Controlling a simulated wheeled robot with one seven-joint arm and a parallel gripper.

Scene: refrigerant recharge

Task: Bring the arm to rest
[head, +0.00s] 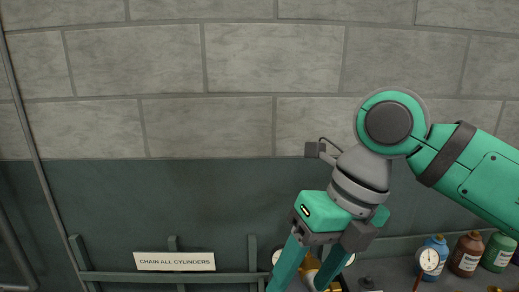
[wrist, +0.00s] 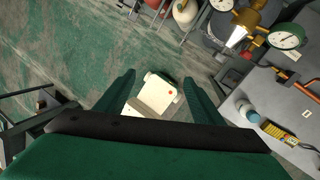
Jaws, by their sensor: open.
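My gripper (head: 305,278) hangs from my green and grey arm at the lower right of the head view, pointing down. Its two teal fingers are spread apart, and their tips run past the bottom edge of that view. In the wrist view my gripper (wrist: 158,82) is open, with nothing held between its fingers. A cream boxy shape with a red dot (wrist: 155,97) shows below, between the fingers; I cannot tell what it is. Brass parts and gauges show partly behind the fingers in the head view.
A sign (head: 175,261) reading "CHAIN ALL CYLINDERS" hangs on a rail by the wall. The wrist view shows a brass fitting (wrist: 243,25), a grey bench (wrist: 238,105), a yellow meter (wrist: 279,133) and open floor (wrist: 80,60).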

